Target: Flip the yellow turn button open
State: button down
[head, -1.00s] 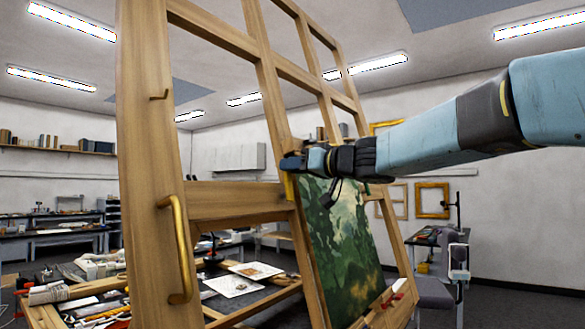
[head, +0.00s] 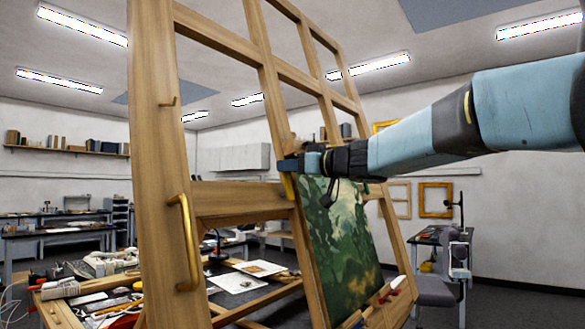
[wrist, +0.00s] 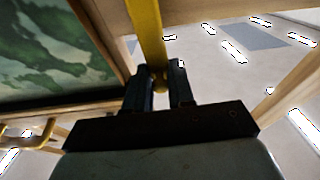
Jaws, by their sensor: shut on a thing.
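The yellow turn button (wrist: 147,28) is a long flat bar running up from between my fingers in the wrist view, with a small round yellow end at the fingertips. My gripper (wrist: 160,82) is shut on this end. In the head view, the yellow button (head: 289,188) shows partly, just below my gripper (head: 289,164), beside a wooden upright. My fingers hide part of the button in the head view. The button's pivot is not clearly visible.
The wooden frame (head: 155,200) stands tall before me, with a brass handle (head: 186,240) on its near upright. A green painting (head: 345,240) is right of and below my gripper. A cluttered table (head: 215,283) lies behind the frame.

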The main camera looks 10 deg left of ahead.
jog(key=c, duration=1.1)
grip_release()
jog(key=v, duration=1.3)
jog(key=shift+s+d+f, duration=0.15)
jog(key=shift+d, duration=0.2)
jog(key=s+d+f+m+g+h, duration=0.1)
jog(key=s+d+f+m+h, duration=0.3)
jog(key=f, duration=0.6)
jog(key=s+d+f+m+g+h, duration=0.1)
jog(key=s+d+f+m+h, duration=0.3)
jog(key=s+d+f, duration=0.5)
jog(key=s+d+f+m+g+h, duration=0.2)
jog(key=s+d+f+m+h, duration=0.1)
jog(key=s+d+f+h, duration=0.4)
jog(key=shift+s+f+m, duration=0.15)
jog(key=shift+s+f, duration=0.45)
jog(key=shift+f, duration=0.5)
jog(key=shift+s+f+m, duration=0.1)
jog(key=shift+s+f, duration=0.45)
jog(key=shift+f, duration=0.55)
jog(key=shift+s+f+m, duration=0.15)
jog(key=shift+s+f, duration=0.45)
jog(key=shift+f, duration=0.45)
